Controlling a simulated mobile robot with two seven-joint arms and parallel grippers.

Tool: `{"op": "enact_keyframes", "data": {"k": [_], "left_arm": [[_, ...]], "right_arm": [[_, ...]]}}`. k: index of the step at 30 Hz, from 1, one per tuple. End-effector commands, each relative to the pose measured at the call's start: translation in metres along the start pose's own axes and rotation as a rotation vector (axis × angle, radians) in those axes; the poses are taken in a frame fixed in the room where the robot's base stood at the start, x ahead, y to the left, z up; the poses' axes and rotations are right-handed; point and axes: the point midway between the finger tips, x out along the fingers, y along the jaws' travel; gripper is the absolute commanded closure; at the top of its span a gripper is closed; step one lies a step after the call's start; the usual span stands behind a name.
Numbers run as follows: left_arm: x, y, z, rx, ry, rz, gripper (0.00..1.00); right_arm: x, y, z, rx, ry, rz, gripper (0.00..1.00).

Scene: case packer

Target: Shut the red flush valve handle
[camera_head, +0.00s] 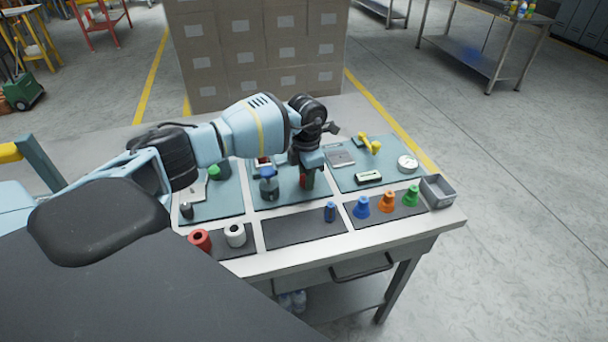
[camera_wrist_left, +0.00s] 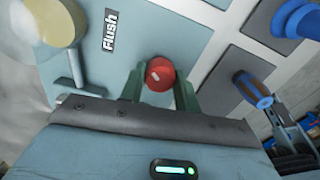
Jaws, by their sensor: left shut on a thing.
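The red flush valve handle (camera_wrist_left: 160,72) sits between the two green fingers of my left gripper (camera_wrist_left: 160,90) in the left wrist view. The gripper is shut on it. A "Flush" label (camera_wrist_left: 110,30) is on the pale blue panel above it. My right gripper is in neither view.
A blue-handled valve (camera_head: 267,173) stands close left of the gripper. A yellow handle (camera_head: 370,143) and a round gauge (camera_head: 407,162) are on the right panel.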

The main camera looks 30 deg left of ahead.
Motion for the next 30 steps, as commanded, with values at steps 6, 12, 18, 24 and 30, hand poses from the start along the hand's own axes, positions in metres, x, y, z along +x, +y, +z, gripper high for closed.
{"op": "enact_keyframes", "data": {"k": [6,12,18,24,30], "left_arm": [[-0.004,0.000,0.000,-0.207,-0.003,0.003,0.91],[-0.004,0.001,0.000,-0.383,-0.004,0.002,0.91],[-0.003,0.000,0.000,-0.523,-0.003,0.002,0.91],[-0.002,0.001,0.000,-0.617,-0.002,0.002,0.91],[-0.001,0.001,0.000,-0.666,-0.001,0.001,0.91]], "right_arm": [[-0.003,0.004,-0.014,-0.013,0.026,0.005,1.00],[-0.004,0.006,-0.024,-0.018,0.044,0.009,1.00],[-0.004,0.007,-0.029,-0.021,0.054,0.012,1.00],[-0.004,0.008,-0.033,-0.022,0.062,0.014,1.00],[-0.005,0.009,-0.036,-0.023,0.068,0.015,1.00]]}}
